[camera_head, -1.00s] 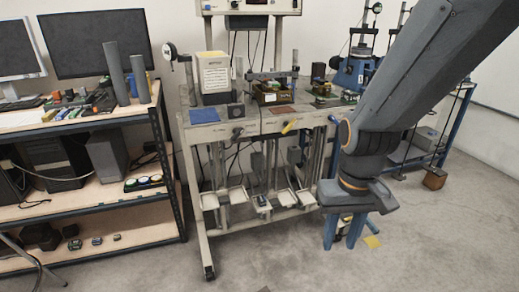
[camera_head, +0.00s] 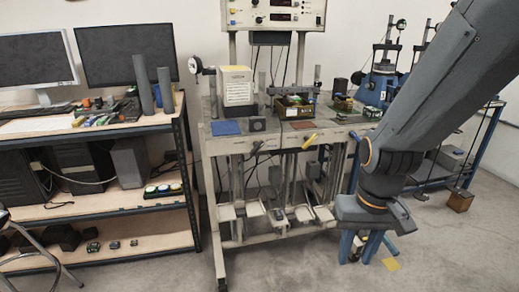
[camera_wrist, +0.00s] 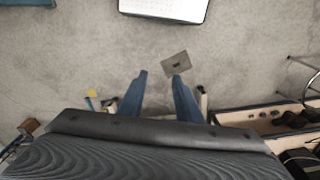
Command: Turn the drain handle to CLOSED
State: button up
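Two small handles stick out from the front edge of a grey test bench (camera_head: 290,142) in the head view. One is yellow (camera_head: 309,141), right of centre; the other is dark (camera_head: 257,147), further left. Their labels are too small to read, so I cannot tell which is the drain handle or its setting. My gripper (camera_head: 360,246) hangs low, in front and to the right of the bench, apart from both handles. In the wrist view my gripper (camera_wrist: 159,78) points at the floor with its two blue fingers spread and nothing between them.
A shelf unit (camera_head: 150,126) with monitors stands left of the bench. A small brown box (camera_head: 460,200) is on the floor at right.

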jog(key=w+a+f+m+t+p, duration=0.1)
jog(key=w+a+t, duration=0.1)
jog(key=w, duration=0.5)
jog(key=w+a+t+p, duration=0.1)
jog(key=w+a+t, duration=0.1)
jog(key=w, duration=0.5)
jog(key=m+t+y+p, duration=0.4)
jog(key=m+t+y, duration=0.1)
jog(key=t, duration=0.8)
send_near(259, 148)
jog(key=w, duration=0.1)
jog(key=shift+p+x, duration=1)
jog(key=shift+x, duration=2.9)
jog(key=shift+a, duration=0.2)
